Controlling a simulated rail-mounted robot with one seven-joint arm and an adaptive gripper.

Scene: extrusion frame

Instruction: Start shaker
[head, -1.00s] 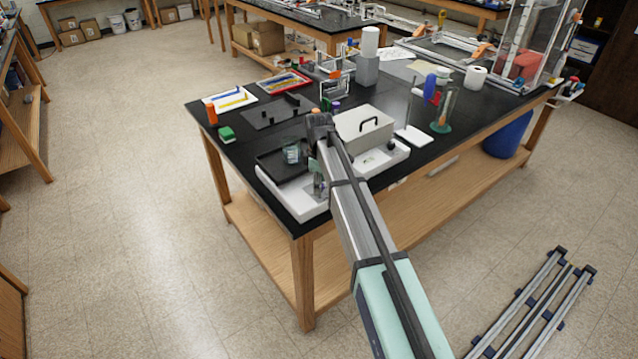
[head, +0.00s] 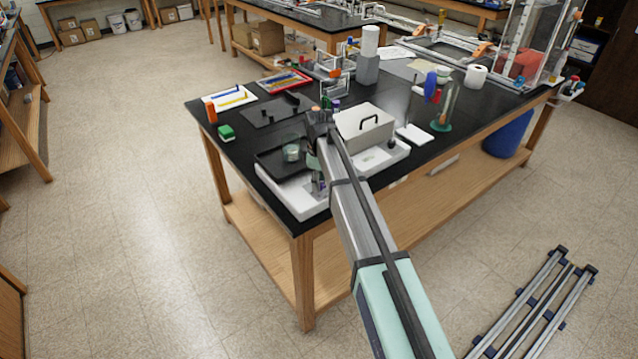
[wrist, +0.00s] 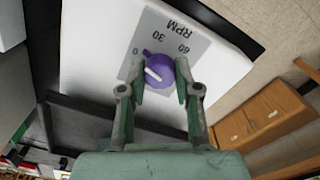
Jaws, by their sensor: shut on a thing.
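The shaker (head: 300,205) is a white base with a black platform (head: 268,162) on top, at the near corner of the black bench. A clear beaker (head: 291,153) stands on the platform. In the wrist view, the shaker's white panel (wrist: 90,60) carries a grey RPM dial plate (wrist: 200,45) marked 0, 30 and 60. A purple knob (wrist: 158,68) with a white mark sits at the dial, its narrow tab pointing toward the 0 side. My gripper (wrist: 160,75) is shut on the knob, one finger on each side. In the head view, my arm partly hides the gripper and panel.
A grey lidded box (head: 362,125) with a black handle stands right of my arm. A blue-and-red item and glass cylinder (head: 446,108) stand farther right. The floor left of the bench is clear.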

